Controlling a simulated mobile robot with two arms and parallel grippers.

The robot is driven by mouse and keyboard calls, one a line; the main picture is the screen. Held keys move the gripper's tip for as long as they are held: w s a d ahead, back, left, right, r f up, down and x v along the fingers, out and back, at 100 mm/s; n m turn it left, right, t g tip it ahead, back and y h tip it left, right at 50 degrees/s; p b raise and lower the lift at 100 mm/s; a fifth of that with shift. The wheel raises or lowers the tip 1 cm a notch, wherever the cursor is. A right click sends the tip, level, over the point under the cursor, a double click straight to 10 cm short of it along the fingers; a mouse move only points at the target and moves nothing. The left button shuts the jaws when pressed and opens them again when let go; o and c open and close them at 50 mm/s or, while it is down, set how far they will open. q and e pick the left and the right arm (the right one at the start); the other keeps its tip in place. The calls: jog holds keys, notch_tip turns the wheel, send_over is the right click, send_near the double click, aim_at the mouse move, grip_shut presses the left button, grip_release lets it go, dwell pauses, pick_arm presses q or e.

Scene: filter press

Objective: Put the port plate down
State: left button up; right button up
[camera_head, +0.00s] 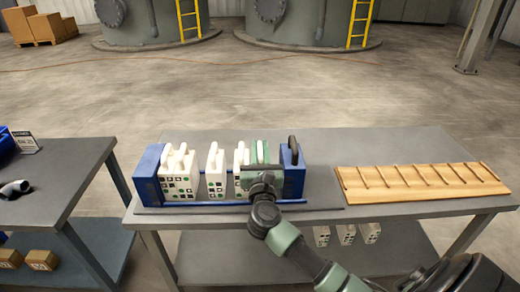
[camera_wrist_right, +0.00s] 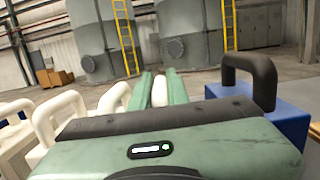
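My right gripper (camera_head: 260,153) is over the right part of the filter press, just left of its blue end block with a black handle (camera_head: 291,172). Its two green fingers are closed on a white handle, taken as the port plate's (camera_wrist_right: 160,92), in the right wrist view. The body of that plate is mostly hidden behind my gripper in the head view. Several white plates with loop handles and coloured square marks, such as one plate (camera_head: 215,175), stand upright to the left in the press. My left gripper is not in view.
The press's left blue block (camera_head: 149,177) stands on the grey table (camera_head: 390,146). A slatted wooden rack (camera_head: 410,185) lies to the right, empty. More white plates (camera_head: 346,234) are on the shelf below. Another table (camera_head: 62,175) stands at the left.

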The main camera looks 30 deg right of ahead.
jog(key=o, duration=0.4)
jog(key=shift+c, duration=0.2)
jog(key=shift+r, duration=0.15)
jog(key=b+v, duration=0.1)
jog(key=v, duration=1.1)
jog(key=shift+b, duration=0.35)
